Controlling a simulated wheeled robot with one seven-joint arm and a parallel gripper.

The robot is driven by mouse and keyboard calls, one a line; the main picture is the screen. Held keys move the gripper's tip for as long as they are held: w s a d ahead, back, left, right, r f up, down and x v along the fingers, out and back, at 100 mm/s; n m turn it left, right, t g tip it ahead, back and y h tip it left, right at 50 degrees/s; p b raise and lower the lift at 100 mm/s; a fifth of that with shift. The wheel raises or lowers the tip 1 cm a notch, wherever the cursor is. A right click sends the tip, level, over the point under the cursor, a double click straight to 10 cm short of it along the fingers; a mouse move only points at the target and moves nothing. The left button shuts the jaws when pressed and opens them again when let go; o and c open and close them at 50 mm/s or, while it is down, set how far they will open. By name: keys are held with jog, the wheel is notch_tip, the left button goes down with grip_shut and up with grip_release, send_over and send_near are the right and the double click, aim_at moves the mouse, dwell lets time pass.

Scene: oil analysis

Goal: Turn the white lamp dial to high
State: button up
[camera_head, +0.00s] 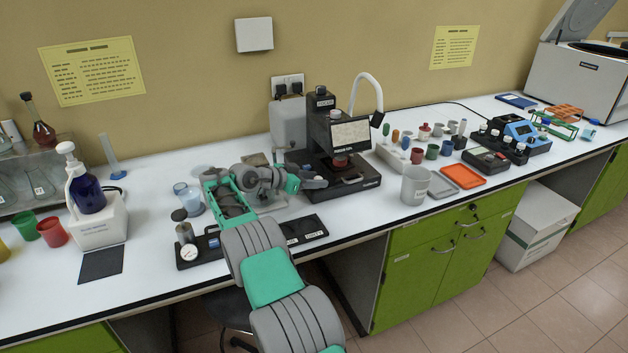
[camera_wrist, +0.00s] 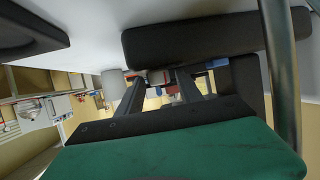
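The white gooseneck lamp (camera_head: 366,92) curves up behind the right side of a black instrument (camera_head: 325,115) with a lit screen. I cannot make out the lamp dial or its setting in either view. My gripper (camera_head: 318,183) is low over the counter, at the front left of the instrument's black base (camera_head: 355,183). In the wrist view my gripper (camera_wrist: 158,82) has its two dark fingers apart, with a gap between them. Small red and white things show through the gap, seemingly farther off. I cannot tell whether the fingers touch the instrument.
A grey cup (camera_head: 415,186), a grey tray and an orange tray (camera_head: 463,177) stand right of the instrument. A black holder with a jar (camera_head: 186,245) and a blue pump bottle (camera_head: 87,193) are at the left.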

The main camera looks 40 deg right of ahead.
jog(key=shift+o, duration=0.3)
jog(key=shift+s+n+t+b, duration=0.1)
jog(key=shift+n+t+b, duration=0.35)
jog(key=shift+b, duration=0.3)
